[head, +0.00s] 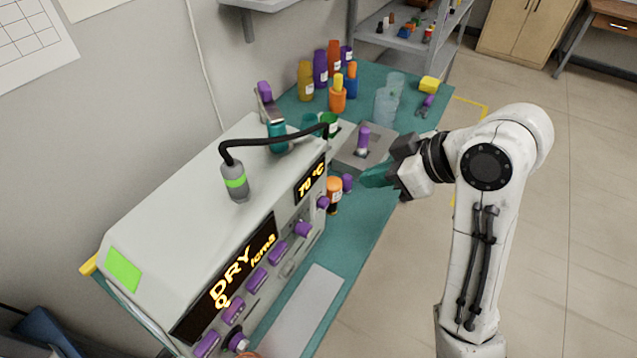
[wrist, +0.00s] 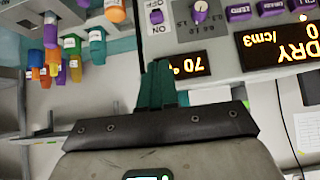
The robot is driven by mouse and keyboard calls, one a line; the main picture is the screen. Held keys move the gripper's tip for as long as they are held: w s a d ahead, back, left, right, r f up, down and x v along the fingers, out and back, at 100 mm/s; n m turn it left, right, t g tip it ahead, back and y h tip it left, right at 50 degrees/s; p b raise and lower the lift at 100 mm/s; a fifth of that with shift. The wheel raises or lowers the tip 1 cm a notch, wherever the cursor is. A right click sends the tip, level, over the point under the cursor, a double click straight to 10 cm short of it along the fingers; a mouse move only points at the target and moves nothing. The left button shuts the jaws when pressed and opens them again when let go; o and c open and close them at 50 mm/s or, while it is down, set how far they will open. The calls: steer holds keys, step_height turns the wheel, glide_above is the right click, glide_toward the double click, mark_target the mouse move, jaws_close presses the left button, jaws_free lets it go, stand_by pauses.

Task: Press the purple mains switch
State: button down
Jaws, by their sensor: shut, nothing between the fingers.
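The grey machine (head: 180,190) stands along the left of the teal bench, with its lit front panel facing right. The purple mains switch (wrist: 157,17) shows at the top of the wrist view, between ON and OFF labels. In the head view it is a small purple piece (head: 323,203) at the panel's far end, below the temperature display (head: 311,180). My gripper (head: 372,178) is shut and empty, its teal fingers pointing left towards the machine. In the wrist view the fingertips (wrist: 158,68) sit below the switch in the picture, apart from it.
An orange-and-white bottle (head: 334,190) stands beside the machine's far end, close to the switch. A purple knob (head: 302,229) and several purple buttons line the panel. Colourful bottles (head: 320,68) and clear beakers (head: 385,105) stand farther back. Open floor lies to the right.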

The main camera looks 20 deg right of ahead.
steer(key=shift+w+r, duration=0.2)
steer(key=shift+r, duration=0.1)
steer(key=shift+f, duration=0.1)
glide_above(322, 200)
steer(key=s+d, duration=0.2)
steer(key=s, duration=0.1)
step_height(322, 200, down, 6)
steer(key=f, duration=0.3)
steer(key=shift+w+a+f, duration=0.15)
steer(key=shift+w+f, duration=0.15)
steer(key=shift+f, duration=0.7)
